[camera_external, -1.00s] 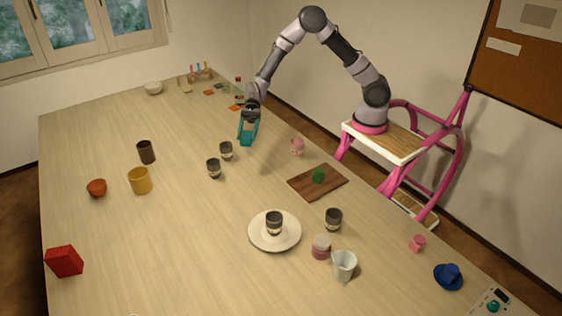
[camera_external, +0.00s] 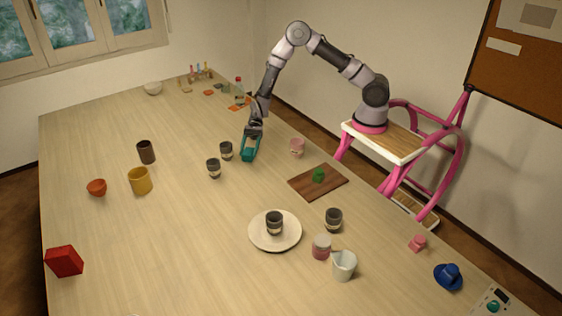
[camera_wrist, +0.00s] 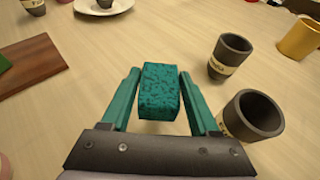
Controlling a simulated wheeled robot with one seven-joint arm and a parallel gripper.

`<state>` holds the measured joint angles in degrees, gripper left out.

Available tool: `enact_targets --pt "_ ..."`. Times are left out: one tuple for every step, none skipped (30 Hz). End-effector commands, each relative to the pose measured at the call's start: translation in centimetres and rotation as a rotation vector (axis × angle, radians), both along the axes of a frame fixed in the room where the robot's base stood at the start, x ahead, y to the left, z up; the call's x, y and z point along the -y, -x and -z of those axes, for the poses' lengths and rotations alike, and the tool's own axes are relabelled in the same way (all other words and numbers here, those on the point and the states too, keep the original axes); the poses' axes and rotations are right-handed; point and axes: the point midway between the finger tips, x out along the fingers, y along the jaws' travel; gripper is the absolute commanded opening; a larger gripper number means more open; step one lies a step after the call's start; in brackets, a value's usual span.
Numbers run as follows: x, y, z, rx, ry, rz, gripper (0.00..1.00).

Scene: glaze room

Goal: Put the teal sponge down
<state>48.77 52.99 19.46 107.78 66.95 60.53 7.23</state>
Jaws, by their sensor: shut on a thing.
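My gripper (camera_external: 249,156) has its teal fingers shut on the teal sponge (camera_wrist: 158,92). In the wrist view the sponge is a speckled block between the two fingertips. In the external view the sponge is hard to tell from the fingers. The gripper points down, low over the pale wooden table (camera_external: 190,235). I cannot tell whether the sponge touches the tabletop.
Two dark cups, the nearer (camera_wrist: 252,117) and the farther (camera_wrist: 230,57), stand close to the gripper's right in the wrist view. A brown board (camera_external: 305,187) with a green item (camera_external: 318,175) and a pink cup (camera_external: 297,147) stand to its right in the external view.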

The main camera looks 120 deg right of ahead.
Motion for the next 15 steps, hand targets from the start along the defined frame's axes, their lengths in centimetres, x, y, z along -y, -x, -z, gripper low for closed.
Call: enact_targets --pt "0.0 0.0 0.5 -0.001 -0.002 0.001 0.09" --pt "0.0 0.0 0.8 -0.001 -0.002 0.001 0.09" --pt "0.0 0.0 1.4 -0.002 -0.004 0.001 0.09" --pt "0.0 0.0 1.8 -0.002 -0.003 0.002 0.09" --pt "0.0 0.0 2.3 -0.003 -0.004 0.002 0.09" --pt "0.0 0.0 3.0 -0.003 -0.003 0.002 0.09" --pt "0.0 0.0 3.4 -0.002 -0.002 0.001 0.09" --pt "0.0 0.0 3.7 -0.001 -0.001 0.001 0.09" --pt "0.0 0.0 4.0 -0.001 -0.001 0.001 0.09" --pt "0.0 0.0 4.0 -0.001 -0.001 0.0 0.09" --pt "0.0 0.0 4.0 0.0 0.0 0.0 0.09" --pt "0.0 0.0 4.0 0.0 0.0 0.0 0.09" --pt "0.0 0.0 4.0 0.0 0.0 0.0 0.09" --pt "0.0 0.0 4.0 0.0 0.0 0.0 0.09" --pt "0.0 0.0 4.0 0.0 0.0 0.0 0.09"
